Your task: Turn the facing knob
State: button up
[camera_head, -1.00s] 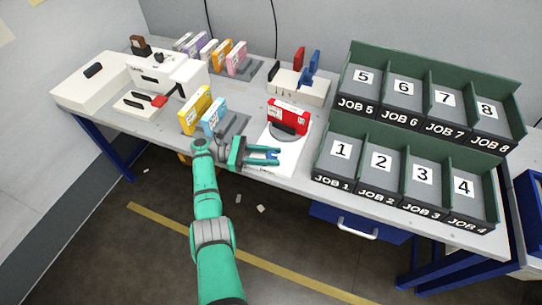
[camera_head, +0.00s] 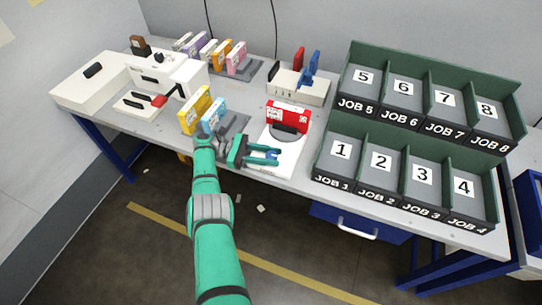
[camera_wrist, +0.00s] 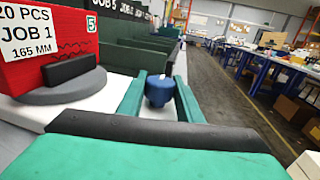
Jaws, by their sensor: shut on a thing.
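A small blue knob (camera_wrist: 160,90) with a white mark on top sits at the front of a white plotter base (camera_head: 270,169). In the head view the knob (camera_head: 272,154) shows only in part between the fingertips. My gripper (camera_wrist: 158,92) is shut on the knob, with one green finger on each side of it. In the head view my gripper (camera_head: 264,155) reaches in from the left over the base. Behind the knob, a red box (camera_head: 288,116) marked JOB 1 stands on a round grey turntable (camera_head: 283,137), with a black bar on its face.
Green bins with numbered compartments, JOB 1 to 4 (camera_head: 398,203) and JOB 5 to 8 (camera_head: 424,123), stand to the right. Yellow (camera_head: 196,110) and light blue (camera_head: 213,115) boxes stand left of my gripper. A white rack (camera_head: 299,88) is behind.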

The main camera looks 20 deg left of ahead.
jog(key=shift+s+d+f, duration=0.1)
jog(key=shift+f, duration=0.1)
jog(key=o, duration=1)
jog(key=shift+o, duration=0.2)
jog(key=shift+r, duration=0.1)
jog(key=shift+r, duration=0.1)
